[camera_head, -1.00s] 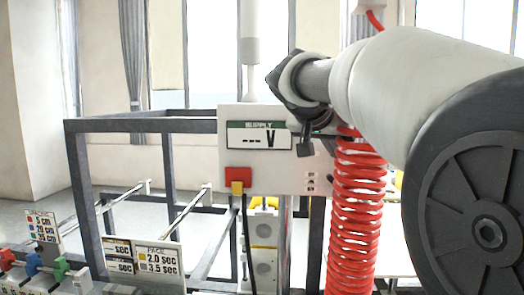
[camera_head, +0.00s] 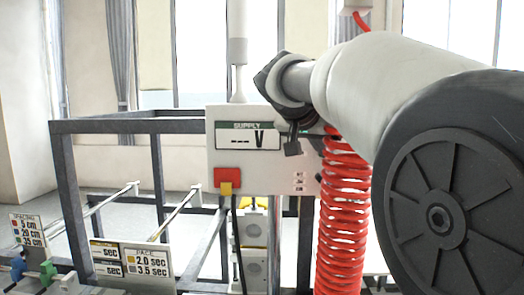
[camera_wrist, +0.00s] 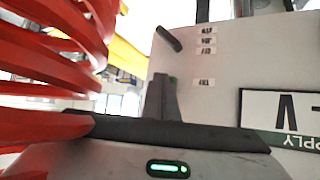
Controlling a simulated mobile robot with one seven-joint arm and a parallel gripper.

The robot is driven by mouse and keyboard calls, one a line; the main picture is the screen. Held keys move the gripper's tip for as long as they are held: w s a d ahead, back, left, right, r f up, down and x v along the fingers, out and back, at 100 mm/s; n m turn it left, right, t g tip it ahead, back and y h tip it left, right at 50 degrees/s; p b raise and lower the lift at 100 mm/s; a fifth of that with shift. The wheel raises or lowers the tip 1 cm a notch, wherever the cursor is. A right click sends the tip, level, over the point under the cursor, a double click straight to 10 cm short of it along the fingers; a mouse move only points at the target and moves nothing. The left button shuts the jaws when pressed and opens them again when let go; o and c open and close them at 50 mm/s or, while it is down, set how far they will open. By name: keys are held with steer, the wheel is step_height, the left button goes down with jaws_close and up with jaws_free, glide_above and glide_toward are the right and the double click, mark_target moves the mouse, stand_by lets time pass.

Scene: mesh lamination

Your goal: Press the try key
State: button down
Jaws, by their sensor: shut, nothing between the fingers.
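The light grey supply panel (camera_head: 220,155) stands in the middle of the head view, with a blank dashed "V" display (camera_head: 248,137). Small white labels (camera_head: 298,182) sit at its lower right; they also show upside down in the wrist view (camera_wrist: 207,41), with one label (camera_wrist: 204,82) set apart. The lettering is too small to tell which is the try key. My gripper (camera_head: 292,148) is in front of the panel's upper right, above the labels. In the wrist view its dark fingers (camera_wrist: 161,98) are together and empty, beside the labels. Contact with the panel cannot be told.
A red coiled hose (camera_head: 344,215) hangs close beside my gripper, below my arm. A red block (camera_head: 227,178) sits at the panel's lower left. A dark rod (camera_wrist: 168,39) shows near the panel in the wrist view. A dark frame (camera_head: 105,127) and sign cards (camera_head: 150,260) stand left.

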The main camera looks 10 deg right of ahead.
steer(key=shift+w+d, duration=0.1)
steer(key=shift+w, duration=0.15)
stand_by(0.5)
steer(key=shift+s+a+b, duration=0.25)
steer(key=shift+s+b, duration=0.35)
steer(key=shift+s, duration=0.3)
steer(key=s+b, duration=0.1)
steer(key=s, duration=0.1)
steer(key=s+a+b, duration=0.1)
steer(key=s+b, duration=0.1)
steer(key=shift+s+a, duration=0.2)
steer(key=shift+s, duration=0.2)
